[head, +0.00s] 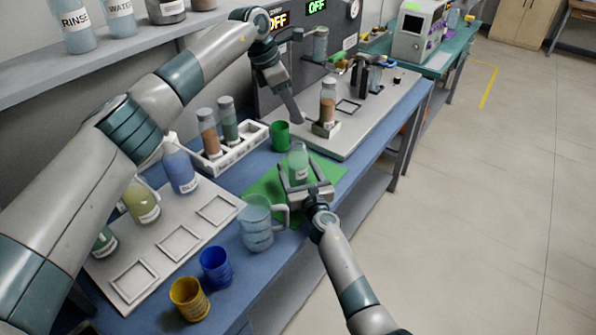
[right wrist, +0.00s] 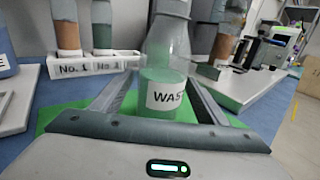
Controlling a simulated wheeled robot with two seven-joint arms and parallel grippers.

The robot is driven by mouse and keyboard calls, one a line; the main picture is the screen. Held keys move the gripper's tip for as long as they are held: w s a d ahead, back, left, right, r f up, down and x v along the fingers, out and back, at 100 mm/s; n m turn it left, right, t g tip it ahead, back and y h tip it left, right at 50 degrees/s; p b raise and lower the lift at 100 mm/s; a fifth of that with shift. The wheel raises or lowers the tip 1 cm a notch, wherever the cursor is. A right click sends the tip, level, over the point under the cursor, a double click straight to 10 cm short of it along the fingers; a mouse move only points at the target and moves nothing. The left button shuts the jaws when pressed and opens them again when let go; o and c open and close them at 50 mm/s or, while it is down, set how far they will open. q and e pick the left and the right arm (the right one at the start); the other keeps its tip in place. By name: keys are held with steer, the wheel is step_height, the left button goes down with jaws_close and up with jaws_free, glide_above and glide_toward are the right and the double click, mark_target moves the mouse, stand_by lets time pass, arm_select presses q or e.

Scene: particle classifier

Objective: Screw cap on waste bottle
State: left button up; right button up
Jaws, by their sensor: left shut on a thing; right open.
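The waste bottle (head: 299,162) stands upright on the green mat (head: 262,190). In the right wrist view the bottle (right wrist: 165,92) is clear, holds green liquid and has a label reading "WAS", with its very top cut off. My right gripper (head: 306,183) is open, with its fingers on either side of the bottle. My left gripper (head: 293,112) points down above and slightly left of the bottle, apart from it. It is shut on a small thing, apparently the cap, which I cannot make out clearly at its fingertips.
A green cup (head: 280,135) stands close left of the bottle. A white rack (head: 232,153) with two tubes is farther left. A clear jug (head: 257,230), blue cup (head: 216,266) and yellow cup (head: 189,298) stand in front. A grey plate (head: 375,115) with a tube lies behind right.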

steer(key=c, duration=1.6)
arm_select(q)
glide_above(300, 145)
steer(key=a, duration=0.2)
steer(key=shift+s+d+f, duration=0.1)
steer(key=shift+f, duration=1.15)
steer(key=shift+s+f, duration=0.1)
steer(key=shift+f, duration=1.15)
arm_select(e)
steer(key=shift+o, duration=0.2)
arm_select(q)
steer(key=shift+f, duration=0.9)
steer(key=shift+f, duration=0.55)
arm_select(e)
jaws_close()
arm_select(q)
steer(key=shift+w+m+g, duration=0.25)
steer(key=shift+m+g, duration=0.35)
steer(key=shift+m, duration=1.1)
